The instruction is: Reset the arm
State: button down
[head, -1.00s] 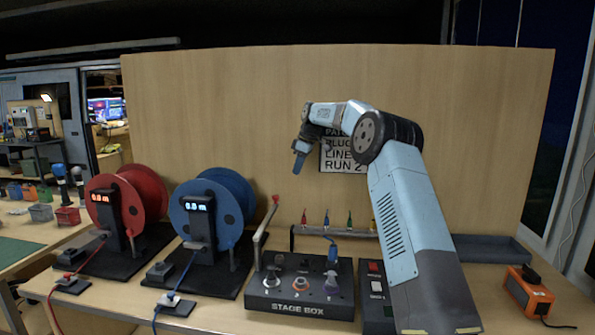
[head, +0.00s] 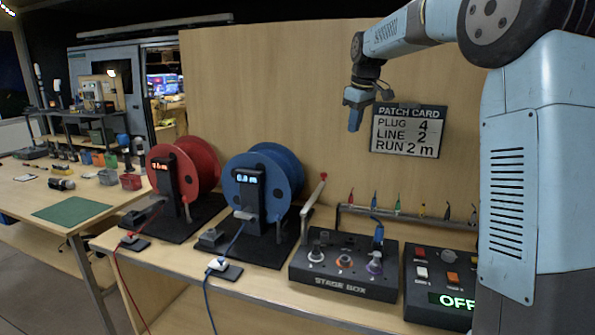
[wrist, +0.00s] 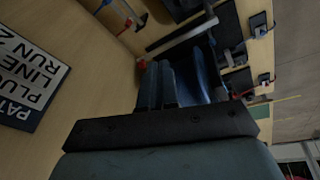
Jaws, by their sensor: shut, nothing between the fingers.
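My gripper (head: 355,112) hangs fingers down in the air in front of the wooden back panel (head: 270,90), left of the patch card and well above the bench. It is shut and empty, and apart from everything on the bench. My arm reaches up at the right of the head view, bends over and extends left to the gripper. In the wrist view, the gripper (wrist: 160,85) shows above a dark band. The patch card (head: 410,131) reads PLUG 4, LINE 2, RUN 2 m; part of it shows sideways in the wrist view (wrist: 28,75).
A red reel (head: 199,165) and a blue reel (head: 284,180) stand on the bench. Right of them is the stage box (head: 330,279) with a blue plug (head: 378,236) in it. A switch box (head: 425,302) reads OFF. Several coloured plugs stand in a rack behind.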

jog(key=s+d+m+t+h, duration=0.1)
jog(key=s+d+m, duration=0.1)
jog(key=s, duration=1)
jog(key=s+d+m+t, duration=0.1)
jog(key=s+d+m, duration=0.15)
jog(key=s, duration=0.95)
jog(key=s+d+f+m, duration=0.1)
jog(key=s+f, duration=0.3)
jog(key=s, duration=0.5)
jog(key=s+d+f+m, duration=0.1)
jog(key=s+f+m, duration=0.2)
jog(key=s, duration=0.6)
notch_tip(320, 180, down, 2)
jog(key=shift+s+d+m+t, duration=0.15)
jog(key=shift+m+t, duration=0.2)
jog(key=shift+t, duration=0.05)
